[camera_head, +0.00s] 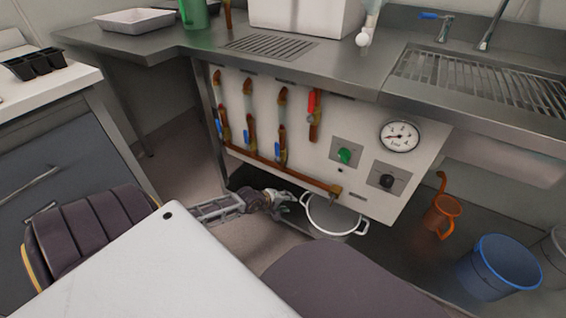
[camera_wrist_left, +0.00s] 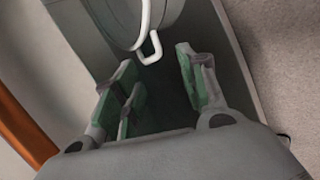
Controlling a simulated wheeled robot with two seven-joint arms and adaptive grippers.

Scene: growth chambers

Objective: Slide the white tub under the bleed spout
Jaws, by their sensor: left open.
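The white tub (camera_head: 326,222), round with loop handles, stands low under the front edge of the valve panel. A copper pipe (camera_head: 270,163) slopes down along the panel to a brass fitting (camera_head: 335,190) just above the tub in the picture; I cannot tell whether this is the bleed spout. My left gripper (camera_head: 284,201) is beside the tub's left side, near its handle. In the left wrist view my left gripper (camera_wrist_left: 158,82) is open, its fingers either side of the tub's handle (camera_wrist_left: 150,48) but short of it. My right gripper is not in view.
The panel carries several pipes with blue levers, one red lever (camera_head: 312,103), a green knob (camera_head: 344,156), a black knob (camera_head: 387,181) and a gauge (camera_head: 399,136). An orange jug (camera_head: 441,215) and a blue bucket (camera_head: 497,268) stand on the floor to the right. The steel counter overhangs.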

